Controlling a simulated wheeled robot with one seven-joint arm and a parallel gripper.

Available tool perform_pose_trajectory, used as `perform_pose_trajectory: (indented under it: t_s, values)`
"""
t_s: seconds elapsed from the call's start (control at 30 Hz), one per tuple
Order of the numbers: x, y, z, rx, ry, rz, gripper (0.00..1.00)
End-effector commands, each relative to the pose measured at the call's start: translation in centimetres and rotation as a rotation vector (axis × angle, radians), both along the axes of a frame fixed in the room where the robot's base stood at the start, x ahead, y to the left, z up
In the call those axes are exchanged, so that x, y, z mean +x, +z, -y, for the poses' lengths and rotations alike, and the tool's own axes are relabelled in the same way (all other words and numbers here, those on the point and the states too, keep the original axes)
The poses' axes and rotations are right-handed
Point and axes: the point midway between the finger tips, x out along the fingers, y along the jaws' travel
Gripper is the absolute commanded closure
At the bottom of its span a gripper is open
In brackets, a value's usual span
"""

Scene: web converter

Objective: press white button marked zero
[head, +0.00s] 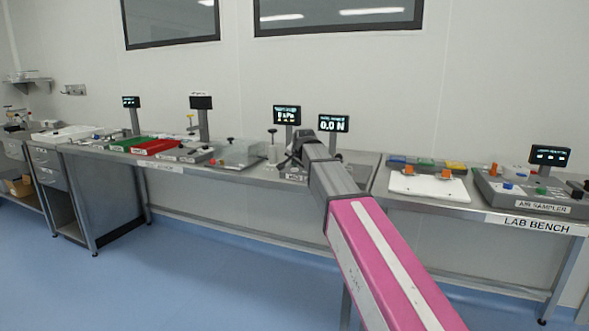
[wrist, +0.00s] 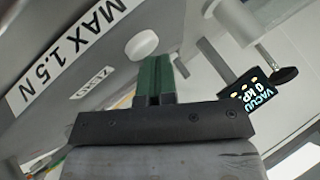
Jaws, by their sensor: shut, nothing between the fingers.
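The white button (wrist: 142,44) is a round disc on a grey panel in the wrist view, just past the tips of my gripper (wrist: 156,62). A small label (wrist: 91,82), which looks like ZERO, is on the panel beside it. My gripper has green fingers, shut together and empty. The fingertips overlap the button's edge closely in the picture; I cannot tell whether they touch it. In the head view my gripper (head: 298,150) is over the bench behind my pink and grey arm. I cannot make out the button there.
A "MAX 1.5 N" label (wrist: 52,60) is on the panel. A display reading 0.0 N (head: 333,123) and a vacuum display (head: 287,115) stand behind my gripper. A black-ended metal rod (wrist: 284,75) is at right in the wrist view. A white board (head: 428,187) lies right of my arm.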

Motion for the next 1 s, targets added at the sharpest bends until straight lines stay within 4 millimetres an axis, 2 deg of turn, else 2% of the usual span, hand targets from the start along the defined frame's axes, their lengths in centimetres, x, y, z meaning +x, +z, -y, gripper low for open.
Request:
perform_pose_trajectory:
  t_s: [0.4,0.83,1.0]
  values:
    - [0.0,1.7,0.0,0.0,0.0,-0.001,1.0]
    - [0.0,2.1,0.0,0.0,0.0,0.0,1.0]
    - [0.0,3.1,0.0,0.0,0.0,0.001,1.0]
